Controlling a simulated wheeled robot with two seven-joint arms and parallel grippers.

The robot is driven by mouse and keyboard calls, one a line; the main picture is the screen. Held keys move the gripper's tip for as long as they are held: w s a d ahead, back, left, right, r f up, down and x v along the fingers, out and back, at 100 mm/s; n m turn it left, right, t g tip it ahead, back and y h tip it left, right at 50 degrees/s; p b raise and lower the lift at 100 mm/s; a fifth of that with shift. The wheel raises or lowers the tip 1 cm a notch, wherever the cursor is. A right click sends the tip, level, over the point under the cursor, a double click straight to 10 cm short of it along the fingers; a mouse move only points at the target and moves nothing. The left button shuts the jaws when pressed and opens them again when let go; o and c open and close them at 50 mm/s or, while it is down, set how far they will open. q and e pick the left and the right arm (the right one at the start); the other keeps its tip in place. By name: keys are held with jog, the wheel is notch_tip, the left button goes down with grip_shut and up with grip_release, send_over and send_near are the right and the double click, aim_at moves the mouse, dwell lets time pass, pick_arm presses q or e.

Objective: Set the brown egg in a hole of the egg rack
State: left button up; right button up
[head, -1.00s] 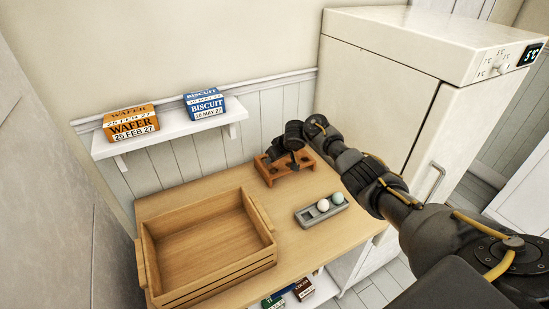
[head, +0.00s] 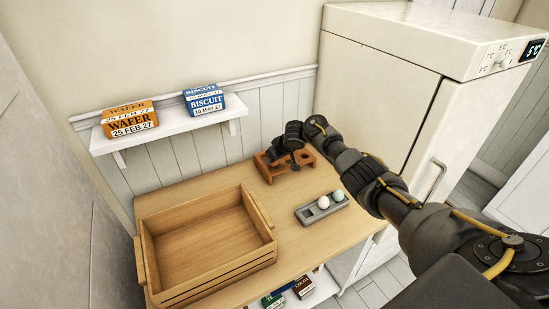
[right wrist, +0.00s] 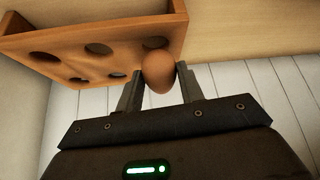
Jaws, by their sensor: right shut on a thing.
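The egg rack (head: 275,174) is a reddish-brown wooden stand at the back right of the wooden table. In the right wrist view the rack (right wrist: 62,45) fills the upper left and shows several round holes. My right gripper (head: 281,157) is at the rack in the head view. In the right wrist view it is shut on the brown egg (right wrist: 158,70), which sits between the fingertips and overlaps the rack's near edge. I cannot tell whether the egg touches the rack. The egg is hidden in the head view. My left gripper is not in view.
A grey tray (head: 309,217) with a white egg (head: 323,202) and a pale green egg (head: 337,195) lies in front of the rack. A wooden crate (head: 262,247) stands at the left. A white fridge (head: 380,95) stands on the right. A wall shelf (head: 170,134) holds two boxes.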

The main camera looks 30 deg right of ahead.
jog(key=shift+f+b, duration=0.6)
jog(key=shift+f, duration=0.35)
dwell(0.3)
jog(key=o, duration=0.7)
jog(key=p+v, duration=0.2)
jog(key=v, duration=0.8)
jog(key=shift+s+r, duration=0.25)
jog(key=shift+r, duration=0.1)
